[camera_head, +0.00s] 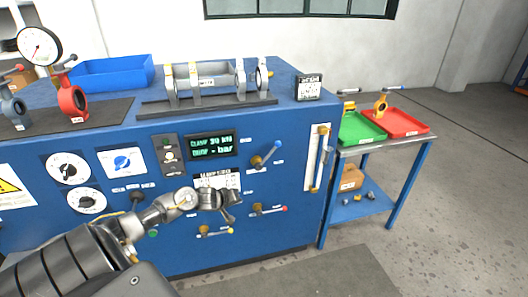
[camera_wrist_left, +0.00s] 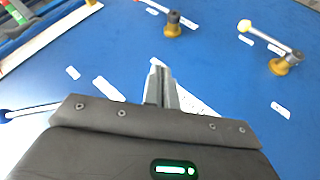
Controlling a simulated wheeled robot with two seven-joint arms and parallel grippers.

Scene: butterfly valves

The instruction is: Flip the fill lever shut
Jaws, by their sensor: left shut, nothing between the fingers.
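Three small levers on brass valve stems sit on the blue panel, and I cannot read which label says fill. The blue-tipped lever (camera_head: 266,155) slants up to the right. The red-tipped lever (camera_head: 269,210) lies nearly level, as does the yellow-tipped lever (camera_head: 216,232). My left gripper (camera_head: 232,207) is shut and empty in front of the panel, left of the red-tipped lever and above the yellow-tipped one. In the left wrist view the shut fingers (camera_wrist_left: 162,85) touch no lever; the yellow-tipped lever (camera_wrist_left: 270,47) stands to their right. My right gripper is out of view.
A display (camera_head: 211,145), gauges (camera_head: 68,168) and a vertical sight tube (camera_head: 319,157) are on the panel. A clamped valve rig (camera_head: 208,82) and a blue bin (camera_head: 112,72) stand on top. A side table with green (camera_head: 360,128) and red (camera_head: 404,123) trays is at right.

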